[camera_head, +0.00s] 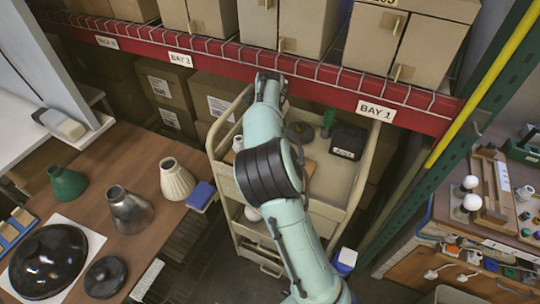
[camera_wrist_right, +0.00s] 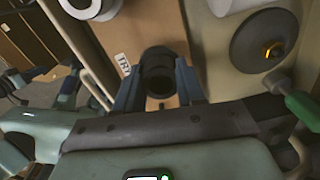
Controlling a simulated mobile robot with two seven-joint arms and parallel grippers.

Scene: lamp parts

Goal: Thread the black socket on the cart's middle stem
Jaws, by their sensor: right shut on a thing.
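In the right wrist view, the black socket (camera_wrist_right: 158,72) is a short dark cylinder with an open end, held between the two fingers of my right gripper (camera_wrist_right: 158,88). The gripper is above the cart, over a brown board; the gap between them cannot be told. A round black base (camera_wrist_right: 272,52) with a short brass-coloured stem stands to the right, apart from the socket. It also shows on the cart (camera_head: 215,150) in the head view (camera_head: 300,132). In the head view my right arm hides the gripper's fingertips, the socket and part of the cart's top. Any stem under the socket is hidden.
On the cart, a black box (camera_head: 348,141) and a green part (camera_head: 328,121) stand right of my arm; a white cylinder (camera_head: 237,143) stands left. The red shelf beam (camera_head: 225,49) runs close behind the cart. Lamp shades and a black dome (camera_head: 47,262) occupy the left table.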

